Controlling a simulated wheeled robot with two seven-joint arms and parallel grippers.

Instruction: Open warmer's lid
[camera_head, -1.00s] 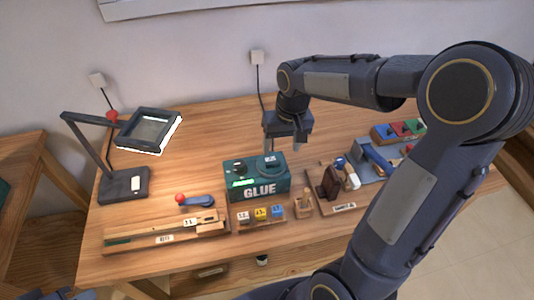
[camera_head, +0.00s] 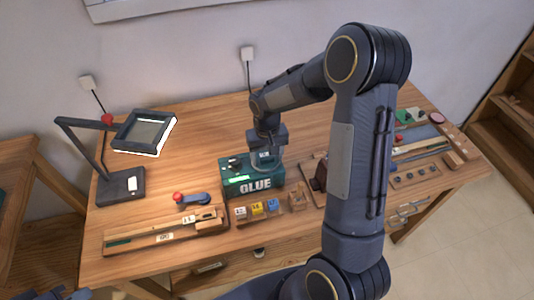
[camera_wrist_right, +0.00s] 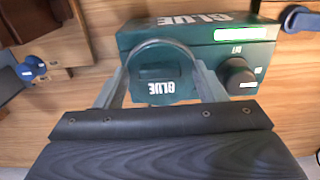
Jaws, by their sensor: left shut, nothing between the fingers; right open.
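The glue warmer (camera_head: 240,187) is a green box marked GLUE on the table, with a lit green display and a black knob. It also shows in the right wrist view (camera_wrist_right: 222,50). Its round green lid (camera_wrist_right: 160,76), marked GLUE, has a grey curved handle and appears closed. My right gripper (camera_head: 266,160) is over the lid end of the box. In the right wrist view its open fingers (camera_wrist_right: 160,70) stand on either side of the lid and handle; contact cannot be told. My left gripper (camera_head: 65,294) is partly cut off at the bottom left, shut and empty.
A lamp-like magnifier (camera_head: 122,186) stands at the left. A red-knobbed blue lever (camera_head: 192,198), a long wooden gauge (camera_head: 165,232) and small coloured blocks (camera_head: 257,208) lie in front. My right arm hides part of the table's right side. Bare table lies behind the warmer.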

